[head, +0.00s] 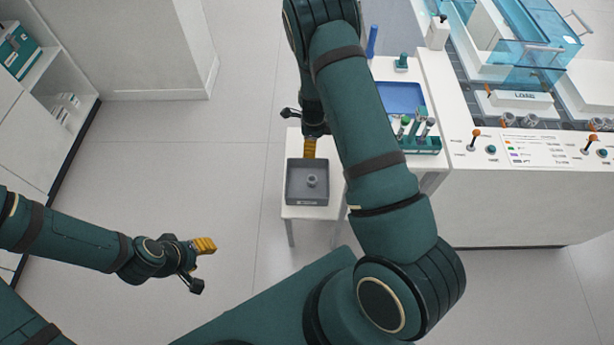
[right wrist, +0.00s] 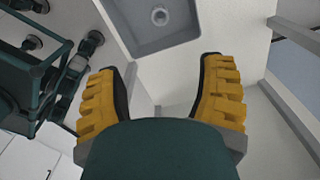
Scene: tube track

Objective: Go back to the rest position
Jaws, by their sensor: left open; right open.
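My left gripper (head: 203,264) is open and empty, out over the floor at the lower left of the head view. Its yellow finger pad shows, with the other finger below it. My right arm reaches forward across the middle of the head view. My right gripper (head: 302,132) is at the far side of a small white stand, just behind a grey tray, and my arm partly hides it. In the right wrist view my right gripper (right wrist: 160,88) has its two yellow-padded fingers wide apart with nothing between them.
The grey tray (head: 292,182) on the white stand (head: 326,212) holds a small grey round piece (head: 311,181); the tray also shows in the right wrist view (right wrist: 188,34). A white bench (head: 530,205) with a tube rack (head: 424,144) is at right. Shelves (head: 45,62) stand at left. The left floor is clear.

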